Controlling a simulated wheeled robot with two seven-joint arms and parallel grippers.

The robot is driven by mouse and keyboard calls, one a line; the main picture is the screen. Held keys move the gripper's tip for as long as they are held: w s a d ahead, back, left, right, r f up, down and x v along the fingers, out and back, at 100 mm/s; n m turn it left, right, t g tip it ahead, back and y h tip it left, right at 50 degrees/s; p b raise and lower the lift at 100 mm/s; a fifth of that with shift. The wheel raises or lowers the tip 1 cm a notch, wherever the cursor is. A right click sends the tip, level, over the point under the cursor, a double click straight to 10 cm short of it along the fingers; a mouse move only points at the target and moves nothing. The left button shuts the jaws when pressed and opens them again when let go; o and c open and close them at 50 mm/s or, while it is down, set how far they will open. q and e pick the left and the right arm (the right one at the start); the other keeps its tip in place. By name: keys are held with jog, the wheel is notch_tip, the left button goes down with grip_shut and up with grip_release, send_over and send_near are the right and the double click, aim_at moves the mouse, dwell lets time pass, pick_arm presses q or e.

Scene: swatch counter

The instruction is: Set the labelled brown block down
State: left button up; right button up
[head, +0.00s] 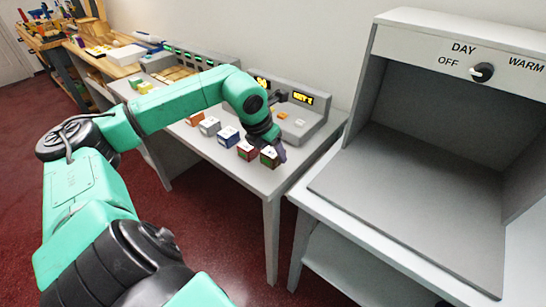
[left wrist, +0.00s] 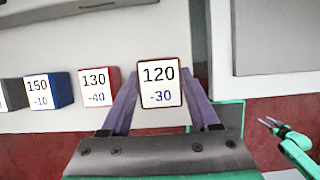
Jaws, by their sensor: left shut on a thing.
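The labelled brown block (left wrist: 160,84) has a white top label reading 120 and -30 in the left wrist view. My left gripper (left wrist: 160,105) is shut on it, with a purple finger on each side. In the head view the block (head: 269,158) is at the right end of a row, over the grey counter (head: 258,183), and the left gripper (head: 276,150) partly hides it. It looks bigger than its neighbours in the wrist view; I cannot tell whether it touches the counter. My right gripper (left wrist: 268,122) shows small at the right of the wrist view.
A red block (left wrist: 97,88) labelled 130 and -40 and a blue block (left wrist: 42,90) labelled 150 and -10 stand to the left, apart from the brown one. A grey console (head: 300,118) stands behind. A grey booth (head: 400,190) stands right, across a gap.

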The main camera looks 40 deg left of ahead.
pick_arm(q)
notch_tip(320, 180, down, 2)
jog(key=shift+f, duration=0.25)
jog(key=o, duration=1)
jog(key=shift+f, duration=0.15)
jog(key=o, duration=0.4)
jog(key=shift+r, duration=0.2)
